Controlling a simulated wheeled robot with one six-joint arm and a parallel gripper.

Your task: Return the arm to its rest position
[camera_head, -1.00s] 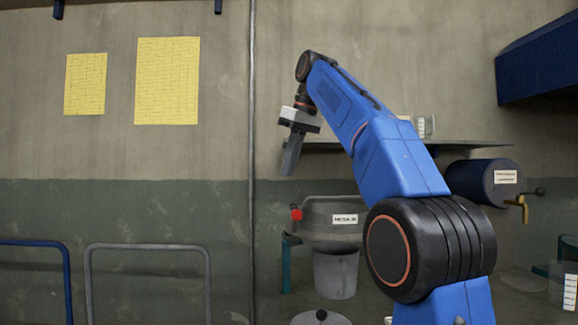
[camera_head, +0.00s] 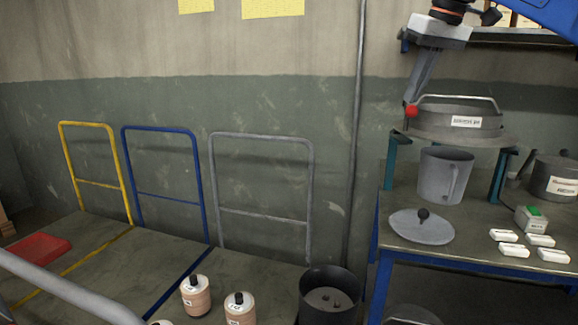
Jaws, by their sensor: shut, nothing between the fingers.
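My gripper (camera_head: 411,104) hangs from my blue arm (camera_head: 541,14) at the upper right of the head view. Its fingers point down and are shut with nothing between them. The fingertips appear just in front of or above the red knob at the left of the labelled round grey vessel (camera_head: 455,122); I cannot tell whether they touch it. Most of my arm is cut off by the top and right edges.
The vessel sits on a green stand over a grey jug (camera_head: 445,174) on the workbench. A lid (camera_head: 421,227) and several white blocks lie there. A black bin (camera_head: 329,297) and pink containers (camera_head: 196,297) stand at the front. Coloured rails line the wall.

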